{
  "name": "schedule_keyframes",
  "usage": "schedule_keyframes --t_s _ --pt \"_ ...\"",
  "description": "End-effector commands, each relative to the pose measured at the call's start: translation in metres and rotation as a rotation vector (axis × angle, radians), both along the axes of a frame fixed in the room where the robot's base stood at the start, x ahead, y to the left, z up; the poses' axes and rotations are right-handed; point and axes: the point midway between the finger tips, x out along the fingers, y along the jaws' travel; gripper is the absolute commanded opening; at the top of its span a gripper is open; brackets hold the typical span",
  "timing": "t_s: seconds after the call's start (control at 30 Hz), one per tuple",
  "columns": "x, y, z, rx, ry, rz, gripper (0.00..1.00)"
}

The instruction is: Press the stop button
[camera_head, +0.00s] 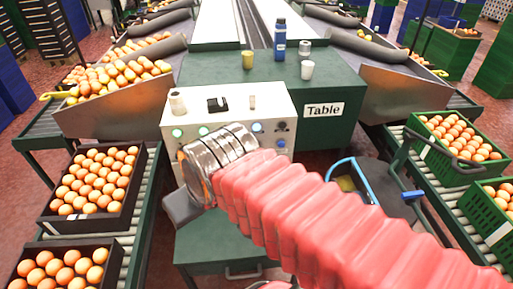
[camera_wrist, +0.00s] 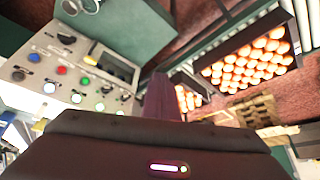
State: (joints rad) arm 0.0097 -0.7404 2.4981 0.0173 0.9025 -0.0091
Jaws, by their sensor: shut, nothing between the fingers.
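The control panel (camera_head: 230,106) is a pale box standing in front of the green table, with several knobs and coloured buttons on its face. In the wrist view the panel (camera_wrist: 30,105) shows tilted at the left, with a red button (camera_wrist: 62,70) among green, blue and white ones. No label on the red button can be read. My gripper (camera_wrist: 160,90) is shut and empty, its dark fingers pointing up the wrist picture, to the right of the panel and apart from the red button.
On the green table (camera_head: 325,75) stand a blue bottle (camera_head: 280,40), a yellow cup (camera_head: 247,60) and a white cup (camera_head: 307,69). A blue-handled container (camera_head: 375,190) stands right of my arm.

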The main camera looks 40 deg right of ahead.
Motion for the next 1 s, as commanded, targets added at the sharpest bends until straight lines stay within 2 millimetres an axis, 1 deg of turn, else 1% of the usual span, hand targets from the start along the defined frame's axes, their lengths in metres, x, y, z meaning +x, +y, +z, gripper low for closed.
schedule_keyframes --t_s 0.17,0.27,0.4,0.57,0.77,0.87,1.0 --pt "0.004 0.003 -0.017 0.074 0.068 -0.043 0.0" --pt "0.009 0.004 -0.031 0.152 0.12 -0.081 0.0" --pt "0.018 0.006 -0.05 0.288 0.185 -0.148 0.0" --pt "0.034 0.003 -0.067 0.452 0.23 -0.232 0.0" --pt "0.058 -0.01 -0.084 0.662 0.239 -0.357 0.0" --pt "0.072 -0.023 -0.091 0.766 0.223 -0.426 0.0" --pt "0.091 -0.047 -0.101 0.906 0.18 -0.53 0.0"
